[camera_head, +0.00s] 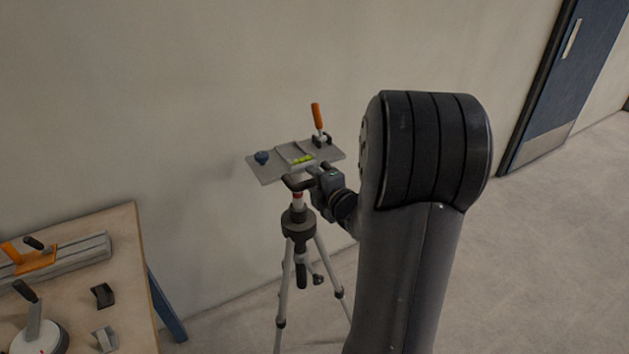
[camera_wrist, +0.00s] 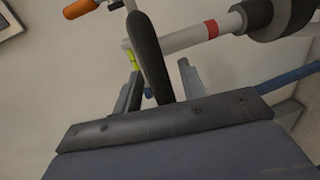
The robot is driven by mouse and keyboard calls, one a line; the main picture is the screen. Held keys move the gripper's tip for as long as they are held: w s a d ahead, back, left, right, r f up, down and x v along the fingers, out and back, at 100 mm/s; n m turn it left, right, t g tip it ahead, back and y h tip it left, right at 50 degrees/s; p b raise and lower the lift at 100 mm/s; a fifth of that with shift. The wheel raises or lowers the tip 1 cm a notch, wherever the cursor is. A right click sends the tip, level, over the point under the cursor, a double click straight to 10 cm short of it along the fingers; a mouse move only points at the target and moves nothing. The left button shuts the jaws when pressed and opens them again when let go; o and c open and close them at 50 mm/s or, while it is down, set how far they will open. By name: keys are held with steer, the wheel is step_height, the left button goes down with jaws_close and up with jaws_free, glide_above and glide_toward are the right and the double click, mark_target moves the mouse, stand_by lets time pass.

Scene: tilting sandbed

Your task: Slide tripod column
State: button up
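The tripod (camera_head: 290,285) stands by the wall. Its pale column (camera_head: 297,202) has a red band and carries a flat grey plate (camera_head: 268,170). In the wrist view, the column (camera_wrist: 190,38) crosses the top of the picture, with its red band (camera_wrist: 210,28) and dark collar (camera_wrist: 268,16). My gripper (camera_head: 303,178) is just under the plate, at the top of the column. In the wrist view, my gripper (camera_wrist: 158,68) has its fingers apart. A black bar (camera_wrist: 150,55) shows between them; I cannot tell what it belongs to. No grip on the column is visible.
The plate bears a green level (camera_head: 302,159), a blue knob (camera_head: 262,157) and an orange-handled clamp (camera_head: 318,120). A wooden table (camera_head: 125,255) with clamps stands at lower left. A blue door (camera_head: 570,75) is at right. Floor at right is clear.

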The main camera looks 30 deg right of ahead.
steer(key=shift+c, duration=0.6)
jaws_close()
